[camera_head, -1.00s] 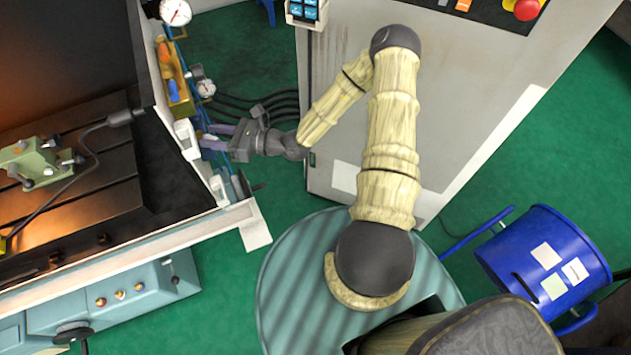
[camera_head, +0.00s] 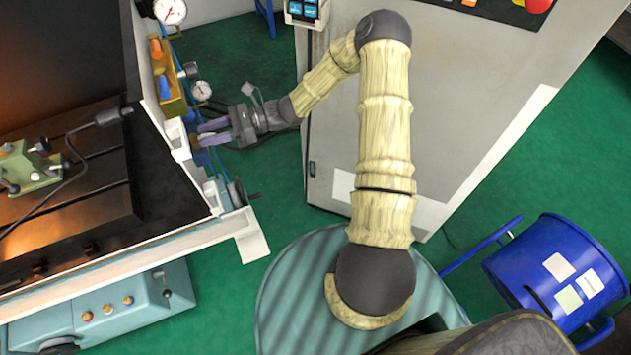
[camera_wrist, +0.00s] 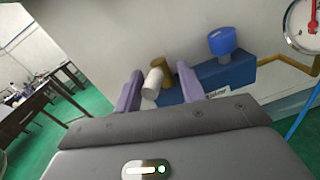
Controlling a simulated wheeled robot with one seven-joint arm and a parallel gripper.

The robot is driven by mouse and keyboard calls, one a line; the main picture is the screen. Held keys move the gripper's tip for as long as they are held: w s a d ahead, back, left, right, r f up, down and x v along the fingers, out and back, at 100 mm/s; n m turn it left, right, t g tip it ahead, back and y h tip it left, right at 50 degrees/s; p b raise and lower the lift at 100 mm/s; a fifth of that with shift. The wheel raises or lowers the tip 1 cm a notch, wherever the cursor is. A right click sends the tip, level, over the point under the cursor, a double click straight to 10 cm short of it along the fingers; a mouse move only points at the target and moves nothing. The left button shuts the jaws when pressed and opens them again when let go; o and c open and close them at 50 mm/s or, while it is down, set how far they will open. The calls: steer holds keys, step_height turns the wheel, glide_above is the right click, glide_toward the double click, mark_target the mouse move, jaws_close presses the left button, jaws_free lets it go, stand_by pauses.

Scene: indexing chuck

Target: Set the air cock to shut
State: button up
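My gripper (camera_head: 203,133) is at the machine's front edge in the head view, its two purple fingers apart. In the wrist view the open gripper (camera_wrist: 160,88) has a white rounded cylinder (camera_wrist: 152,82) and a brass-brown piece (camera_wrist: 168,74) showing between its fingers. I cannot tell whether a finger touches them. They are beside a blue block (camera_wrist: 228,76) with a partly hidden label (camera_wrist: 218,93) that seems to begin with "Air". These look like the air cock; its lever's setting is unclear. A blue knob (camera_wrist: 224,43) stands on the block.
A gauge (camera_wrist: 303,25) is right of the block in the wrist view. In the head view, a yellow block (camera_head: 168,85) with orange and blue knobs and two gauges (camera_head: 170,11) (camera_head: 202,91) are above my gripper. A grey cabinet (camera_head: 335,130) stands to the right.

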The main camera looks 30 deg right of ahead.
steer(key=d+b, duration=0.3)
steer(key=d, duration=1.4)
steer(key=s+a+n+g+h+p, duration=0.2)
steer(key=s+a+n+g+h, duration=0.3)
steer(key=s+n+h, duration=0.6)
steer(key=s+d+r+n+t+h+p, duration=0.2)
steer(key=s+r+n+t+h, duration=0.3)
steer(key=n, duration=0.5)
step_height(320, 180, up, 3)
steer(key=s+h, duration=0.2)
steer(key=shift+s+d+t, duration=0.4)
